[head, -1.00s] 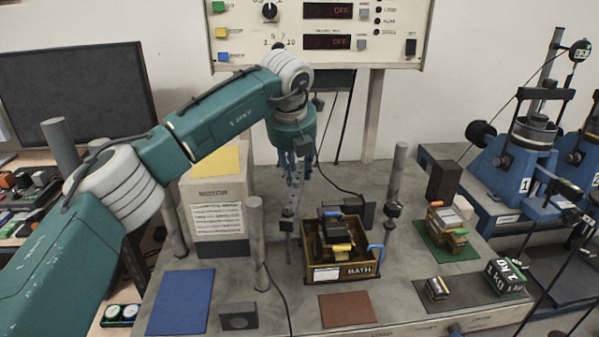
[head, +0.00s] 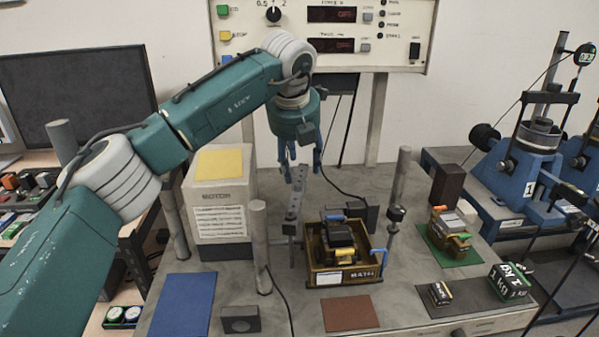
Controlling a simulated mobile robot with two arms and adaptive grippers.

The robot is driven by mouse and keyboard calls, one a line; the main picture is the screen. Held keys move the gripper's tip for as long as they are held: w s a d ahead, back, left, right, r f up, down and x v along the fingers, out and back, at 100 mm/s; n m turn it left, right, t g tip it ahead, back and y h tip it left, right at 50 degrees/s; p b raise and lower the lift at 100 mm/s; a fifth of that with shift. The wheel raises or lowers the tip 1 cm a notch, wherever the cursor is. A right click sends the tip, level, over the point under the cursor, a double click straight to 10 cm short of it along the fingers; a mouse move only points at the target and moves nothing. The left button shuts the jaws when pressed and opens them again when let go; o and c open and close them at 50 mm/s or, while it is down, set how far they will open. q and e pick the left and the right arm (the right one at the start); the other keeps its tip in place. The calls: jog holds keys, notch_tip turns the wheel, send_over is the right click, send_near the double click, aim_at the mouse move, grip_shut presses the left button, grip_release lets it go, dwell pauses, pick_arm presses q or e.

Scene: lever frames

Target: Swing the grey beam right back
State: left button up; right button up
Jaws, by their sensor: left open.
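The grey beam (head: 294,207) is a narrow bar with holes, standing out from the bench at the middle of the head view, between two grey posts. Its far end is just under my left gripper (head: 302,172), partly hidden by the fingers. My left gripper points down with its fingers apart and nothing seen between them. I cannot tell whether a fingertip touches the beam. My right gripper is not in view.
A motor box (head: 220,215) stands left. Blue lever frames (head: 530,170) stand at far right.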

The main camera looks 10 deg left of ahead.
pick_arm(q)
jog(key=v, duration=0.8)
jog(key=shift+r, duration=0.15)
